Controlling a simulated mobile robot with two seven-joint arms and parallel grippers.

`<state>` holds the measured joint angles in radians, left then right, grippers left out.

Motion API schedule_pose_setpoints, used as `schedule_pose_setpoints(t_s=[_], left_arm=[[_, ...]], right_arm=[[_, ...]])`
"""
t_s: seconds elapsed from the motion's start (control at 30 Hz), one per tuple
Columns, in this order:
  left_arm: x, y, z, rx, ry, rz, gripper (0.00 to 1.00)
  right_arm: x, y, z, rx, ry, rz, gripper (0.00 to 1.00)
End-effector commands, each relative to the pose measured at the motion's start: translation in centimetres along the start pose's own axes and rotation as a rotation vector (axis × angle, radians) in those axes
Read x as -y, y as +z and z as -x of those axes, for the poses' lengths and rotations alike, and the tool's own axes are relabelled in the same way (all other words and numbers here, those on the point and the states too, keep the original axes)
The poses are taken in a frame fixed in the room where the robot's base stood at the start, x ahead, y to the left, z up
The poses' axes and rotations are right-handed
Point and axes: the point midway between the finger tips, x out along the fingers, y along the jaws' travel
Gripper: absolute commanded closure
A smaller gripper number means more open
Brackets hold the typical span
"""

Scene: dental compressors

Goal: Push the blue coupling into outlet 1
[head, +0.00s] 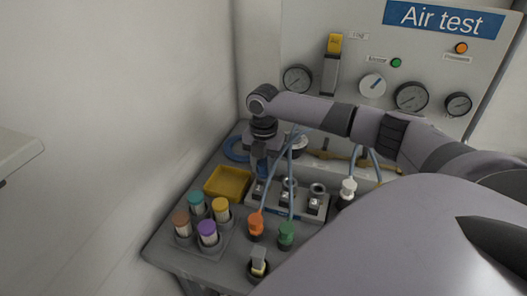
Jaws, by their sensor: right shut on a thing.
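My right gripper (263,170) points down over the left end of the grey outlet block (301,206). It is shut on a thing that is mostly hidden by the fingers. This is probably the blue coupling, but I cannot make out its shape. The block carries a row of metal outlets; the middle outlet (289,187) and the right outlet (316,197) show clearly. The left outlet sits just below the gripper and is partly hidden, so I cannot tell whether the held thing touches it. My left gripper is not in view.
An orange coupling (256,227) and a green coupling (286,233) stand in front of the block, with hoses rising behind. A white coupling (347,190) stands right. A yellow tray (229,182) and several coloured-capped vials (207,232) are left. The gauge panel (427,57) stands behind.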

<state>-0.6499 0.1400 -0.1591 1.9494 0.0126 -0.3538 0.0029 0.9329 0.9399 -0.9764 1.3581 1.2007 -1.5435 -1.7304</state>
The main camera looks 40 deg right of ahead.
Motion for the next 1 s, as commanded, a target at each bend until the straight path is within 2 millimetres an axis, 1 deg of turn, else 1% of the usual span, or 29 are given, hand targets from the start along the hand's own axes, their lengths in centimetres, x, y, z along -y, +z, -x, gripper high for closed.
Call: schedule_pose_setpoints(t_s=[0.07, 0.1, 0.17, 0.2, 0.43, 0.53, 0.67, 0.8, 0.9, 1.0], left_arm=[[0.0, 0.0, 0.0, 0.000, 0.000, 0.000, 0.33], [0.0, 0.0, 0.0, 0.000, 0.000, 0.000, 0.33], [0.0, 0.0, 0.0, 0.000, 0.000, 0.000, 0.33], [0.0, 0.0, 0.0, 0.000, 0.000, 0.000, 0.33], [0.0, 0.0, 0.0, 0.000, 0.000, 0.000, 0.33], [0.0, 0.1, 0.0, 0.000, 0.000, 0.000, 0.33], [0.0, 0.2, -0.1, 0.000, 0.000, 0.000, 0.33], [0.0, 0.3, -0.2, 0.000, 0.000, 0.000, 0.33], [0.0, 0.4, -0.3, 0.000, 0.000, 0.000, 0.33], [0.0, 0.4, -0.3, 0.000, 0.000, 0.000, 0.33]], right_arm=[[0.0, 0.0, -0.3, 0.000, 0.000, 0.000, 0.94], [0.0, 0.0, -0.3, 0.000, 0.001, 0.000, 0.56], [0.0, 0.0, -0.3, 0.000, 0.001, 0.000, 0.37], [0.0, 0.0, -0.3, 0.000, 0.001, 0.000, 0.33], [0.0, 0.0, -0.3, 0.000, 0.001, 0.000, 0.33], [-0.1, 0.0, 0.2, 0.000, 0.002, 0.000, 0.33], [-0.1, 0.0, 1.9, 0.001, 0.006, 0.000, 0.33], [-0.1, 0.0, 4.3, 0.002, 0.006, 0.001, 0.33], [-0.1, 0.0, 5.7, 0.001, 0.004, 0.001, 0.33], [-0.1, 0.0, 6.5, 0.001, 0.003, 0.001, 0.33]])
